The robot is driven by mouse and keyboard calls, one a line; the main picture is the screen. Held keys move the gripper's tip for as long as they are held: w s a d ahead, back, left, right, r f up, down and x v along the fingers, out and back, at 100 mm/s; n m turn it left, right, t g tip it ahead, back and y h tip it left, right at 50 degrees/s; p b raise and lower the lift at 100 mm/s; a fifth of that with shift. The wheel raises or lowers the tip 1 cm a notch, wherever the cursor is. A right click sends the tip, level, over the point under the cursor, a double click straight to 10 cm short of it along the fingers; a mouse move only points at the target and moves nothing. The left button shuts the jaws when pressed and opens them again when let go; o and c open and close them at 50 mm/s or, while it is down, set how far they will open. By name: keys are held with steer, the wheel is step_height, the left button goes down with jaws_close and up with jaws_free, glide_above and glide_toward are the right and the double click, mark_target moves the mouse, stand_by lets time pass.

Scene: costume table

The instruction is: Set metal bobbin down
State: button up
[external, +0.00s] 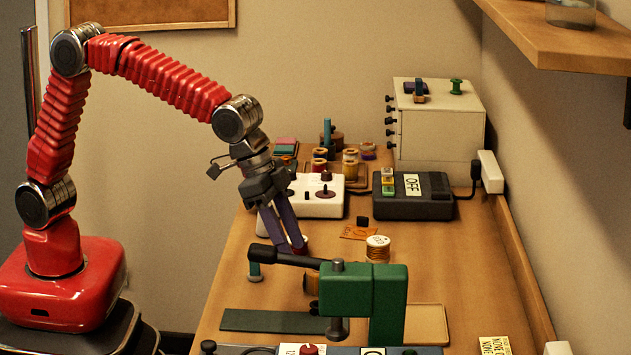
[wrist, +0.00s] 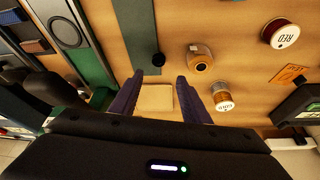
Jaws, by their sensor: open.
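My gripper (external: 299,246) is open, its purple fingers pointing down behind the green lever press. In the wrist view my gripper (wrist: 161,88) has nothing between its fingers but a view of a tan pad (wrist: 155,99). I cannot single out a metal bobbin for sure. A copper-coloured spool with a pale labelled end (external: 377,252) stands right of the press arm; it also shows in the wrist view (wrist: 222,97). A tan spool with a dark centre (wrist: 199,59) is partly hidden by the press in the external view. A red spool (wrist: 281,34) stands farther off.
The green press (external: 378,292) and its black handle (external: 285,258) stand in front of my fingers. A green strip (external: 262,320) lies left. A white box (external: 318,198), a dark box marked OFF (external: 412,204) and a beige cabinet (external: 442,128) stand behind. Bare table lies at right.

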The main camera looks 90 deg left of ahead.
steer(key=s+a+r+n+t, duration=0.1)
steer(key=s+a+r, duration=0.3)
steer(key=s+a, duration=0.35)
steer(key=s+a+r, duration=0.4)
steer(key=s+a, duration=0.2)
steer(key=s, duration=0.3)
steer(key=s+a+f, duration=0.1)
steer(key=s+a, duration=0.2)
steer(key=s, duration=0.5)
steer(key=s+a+f+n+y, duration=0.1)
steer(key=s+a+f, duration=0.1)
steer(key=s, duration=0.6)
steer(key=shift+s+a+f+n, duration=0.15)
steer(key=shift+a+f+n, duration=0.15)
steer(key=shift+a, duration=0.55)
